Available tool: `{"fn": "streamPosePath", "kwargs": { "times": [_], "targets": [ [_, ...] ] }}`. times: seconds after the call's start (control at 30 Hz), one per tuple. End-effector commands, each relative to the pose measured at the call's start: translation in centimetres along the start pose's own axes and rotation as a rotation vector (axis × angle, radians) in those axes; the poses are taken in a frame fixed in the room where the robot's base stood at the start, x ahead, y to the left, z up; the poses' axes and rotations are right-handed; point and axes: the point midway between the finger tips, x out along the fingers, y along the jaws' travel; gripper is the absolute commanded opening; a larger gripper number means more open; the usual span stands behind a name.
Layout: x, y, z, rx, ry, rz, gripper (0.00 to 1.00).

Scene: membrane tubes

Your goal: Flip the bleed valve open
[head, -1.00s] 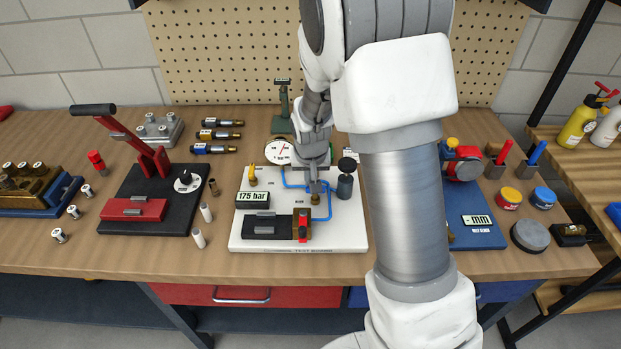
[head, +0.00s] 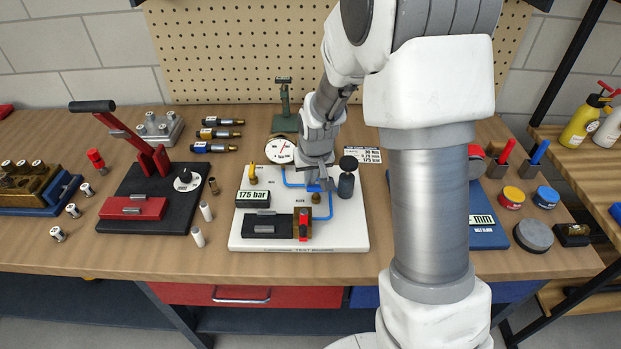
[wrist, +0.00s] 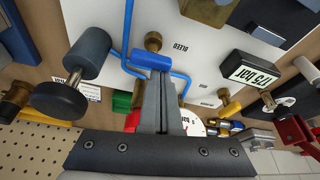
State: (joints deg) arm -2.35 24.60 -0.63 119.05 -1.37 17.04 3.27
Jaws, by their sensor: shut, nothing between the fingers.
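The bleed valve is a brass fitting (wrist: 153,41) with a blue lever (wrist: 152,61), beside the BLEED label on the white test board (head: 240,238). In the head view the brass fitting (head: 316,198) stands just in front of the blue lever (head: 314,187). My gripper (wrist: 164,80) is shut and empty. Its fingertips are right at the blue lever in the wrist view; whether they touch it I cannot tell. In the head view my gripper (head: 320,177) is low over the board, just behind the valve, and partly covers the lever.
A dark knob on a post (head: 346,178) stands close to the right of my gripper. A round gauge (head: 281,150) is behind left. The display (head: 253,198) reads 175 bar. A brass block with a red part (head: 303,224) sits in front. Blue tubing runs around the valve.

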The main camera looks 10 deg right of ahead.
Motion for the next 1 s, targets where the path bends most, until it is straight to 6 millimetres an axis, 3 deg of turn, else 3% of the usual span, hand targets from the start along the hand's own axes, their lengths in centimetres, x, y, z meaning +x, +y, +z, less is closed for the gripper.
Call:
{"fn": "streamPosePath", "kwargs": {
  "times": [1.0],
  "targets": [
    [-0.06,-0.26,0.37,-0.204,-0.003,-0.072,0.00]
  ]
}}
